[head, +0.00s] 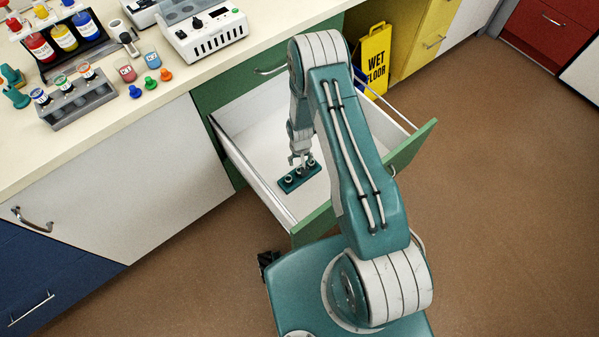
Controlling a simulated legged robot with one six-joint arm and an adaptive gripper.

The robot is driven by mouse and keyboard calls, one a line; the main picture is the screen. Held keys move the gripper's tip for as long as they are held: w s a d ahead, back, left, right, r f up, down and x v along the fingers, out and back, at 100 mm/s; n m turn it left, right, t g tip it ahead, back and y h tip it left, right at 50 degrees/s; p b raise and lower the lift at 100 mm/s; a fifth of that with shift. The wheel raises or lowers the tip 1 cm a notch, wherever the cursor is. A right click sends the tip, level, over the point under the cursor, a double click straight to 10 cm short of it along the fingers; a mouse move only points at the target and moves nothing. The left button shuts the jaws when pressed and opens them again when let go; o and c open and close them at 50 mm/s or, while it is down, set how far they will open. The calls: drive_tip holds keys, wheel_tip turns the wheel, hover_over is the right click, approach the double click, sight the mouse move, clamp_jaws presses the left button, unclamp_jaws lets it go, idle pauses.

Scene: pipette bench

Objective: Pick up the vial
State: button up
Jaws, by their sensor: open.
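A small dark teal holder (289,187) lies on the white floor of the open drawer (262,120). Several small pale round tops, perhaps vials, show in the holder, such as a small vial (287,181) at its near left end. My gripper (299,163) reaches down into the drawer, just above the holder's far side. It is open. It partly covers the holder, and I cannot tell whether its fingers are around or beside a vial, or touching one.
The drawer's side wall (250,170) and green front (410,150) surround the gripper. On the bench are a grey rack (80,108) of capped vials, a black rack of coloured bottles (63,38) and a white instrument (205,38). A yellow wet-floor sign (375,60) stands behind the drawer.

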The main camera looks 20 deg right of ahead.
drive_tip(key=f, duration=0.7)
drive_tip(key=shift+s+a+f, duration=0.1)
drive_tip(key=shift+s+a, duration=0.05)
drive_tip(key=shift+a, duration=0.05)
drive_tip(key=c, duration=0.9)
